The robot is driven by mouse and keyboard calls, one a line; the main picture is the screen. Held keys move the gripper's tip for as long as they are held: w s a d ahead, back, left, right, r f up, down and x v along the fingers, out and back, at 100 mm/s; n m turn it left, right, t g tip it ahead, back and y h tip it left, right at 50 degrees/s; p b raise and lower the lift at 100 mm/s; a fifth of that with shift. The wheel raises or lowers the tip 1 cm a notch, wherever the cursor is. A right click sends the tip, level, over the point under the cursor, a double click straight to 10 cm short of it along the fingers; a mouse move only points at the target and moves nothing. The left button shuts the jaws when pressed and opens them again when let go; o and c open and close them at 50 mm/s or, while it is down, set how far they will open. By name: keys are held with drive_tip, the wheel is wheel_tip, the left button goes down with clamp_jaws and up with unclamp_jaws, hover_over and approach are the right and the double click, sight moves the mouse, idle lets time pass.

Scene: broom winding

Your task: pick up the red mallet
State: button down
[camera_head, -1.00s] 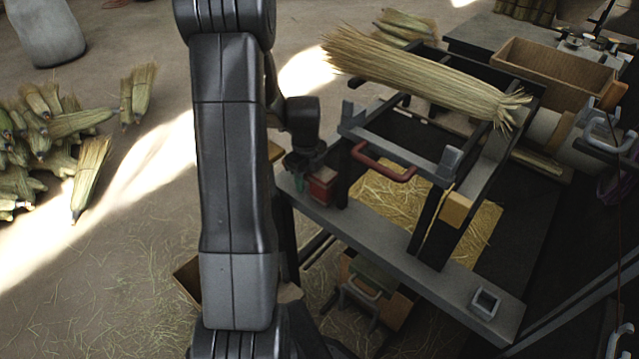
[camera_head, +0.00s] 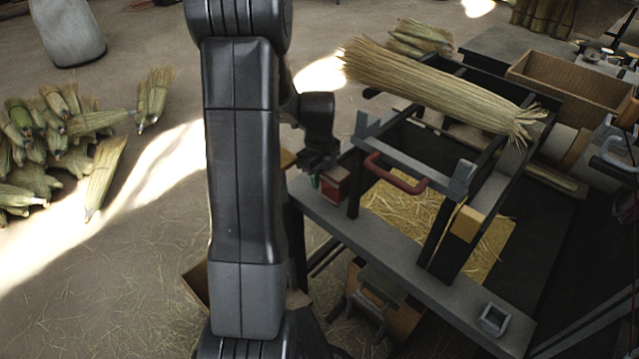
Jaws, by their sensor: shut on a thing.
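The red mallet (camera_head: 336,184) shows as a small red block with a lighter top edge, over the left part of the grey bench ledge (camera_head: 400,246). My gripper (camera_head: 319,178) is at the mallet's left side and is shut on it. The mallet appears slightly above the ledge, though the gap is hard to judge. Its handle and the exact contact of the fingers are too small or hidden to make out. A small green bit shows beside the fingers.
A black frame with a red handle (camera_head: 395,175) stands close to the right of the mallet. A straw bundle (camera_head: 440,88) lies across it. A yellow block (camera_head: 466,224) and square grey holder (camera_head: 493,319) are farther right. Corn-like bundles (camera_head: 104,172) lie on the floor left.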

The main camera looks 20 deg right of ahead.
wheel_tip(320, 180, up, 15)
drive_tip(key=p, duration=0.2)
drive_tip(key=s+a, duration=0.3)
drive_tip(key=a, duration=0.5)
drive_tip(key=s+a+b, duration=0.1)
drive_tip(key=s+a, duration=0.3)
drive_tip(key=a, duration=0.4)
drive_tip(key=shift+a+f, duration=0.15)
drive_tip(key=shift+a, duration=0.15)
drive_tip(key=c, duration=1.9)
unclamp_jaws()
drive_tip(key=shift+c, duration=0.2)
clamp_jaws()
